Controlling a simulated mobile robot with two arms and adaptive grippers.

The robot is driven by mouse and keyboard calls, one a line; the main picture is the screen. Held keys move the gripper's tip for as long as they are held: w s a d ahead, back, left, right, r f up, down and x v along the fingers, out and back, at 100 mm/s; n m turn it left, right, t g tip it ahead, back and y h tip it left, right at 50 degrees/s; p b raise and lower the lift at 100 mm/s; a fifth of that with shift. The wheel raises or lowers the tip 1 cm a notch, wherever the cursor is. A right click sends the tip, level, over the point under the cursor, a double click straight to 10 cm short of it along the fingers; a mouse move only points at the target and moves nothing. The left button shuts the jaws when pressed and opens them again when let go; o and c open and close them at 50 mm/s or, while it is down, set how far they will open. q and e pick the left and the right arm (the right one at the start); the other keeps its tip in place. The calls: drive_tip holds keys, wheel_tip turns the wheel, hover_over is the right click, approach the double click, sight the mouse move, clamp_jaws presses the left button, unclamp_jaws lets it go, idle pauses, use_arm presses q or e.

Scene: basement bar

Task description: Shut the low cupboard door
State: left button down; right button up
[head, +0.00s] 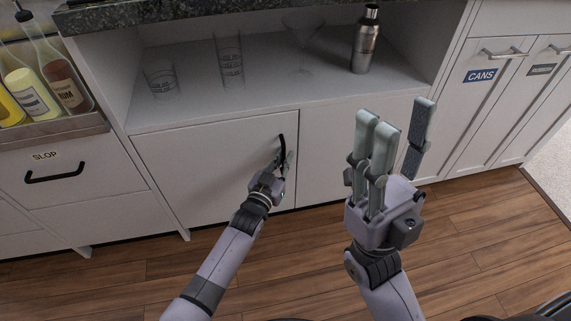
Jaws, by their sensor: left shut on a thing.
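The low cupboard door (205,165) is a flat white panel under an open shelf. It looks flush with the cabinet front, or nearly so; any small gap is too fine to tell. Its dark curved handle (282,150) is near the door's right edge. My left gripper (283,163) is at this handle and shut on it; its fingers are partly hidden behind its own wrist. My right gripper (395,125) is open and empty, its fingers raised in front of the panel to the right of the door.
Glasses and a metal shaker (366,40) stand on the open shelf (225,95). A bottle rack (60,125) and a drawer marked SLOP (50,177) are at left. A CANS door (488,90) is at right. Wooden floor (480,250) lies clear in front.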

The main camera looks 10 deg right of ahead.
use_arm(q)
drive_tip(key=shift+w+a+r, duration=0.1)
drive_tip(key=shift+w, duration=0.05)
drive_tip(key=c, duration=2)
unclamp_jaws()
drive_tip(key=shift+o, duration=0.2)
drive_tip(key=shift+s+a, duration=0.2)
drive_tip(key=shift+s, duration=0.1)
drive_tip(key=v, duration=1.1)
drive_tip(key=shift+s+a, duration=0.1)
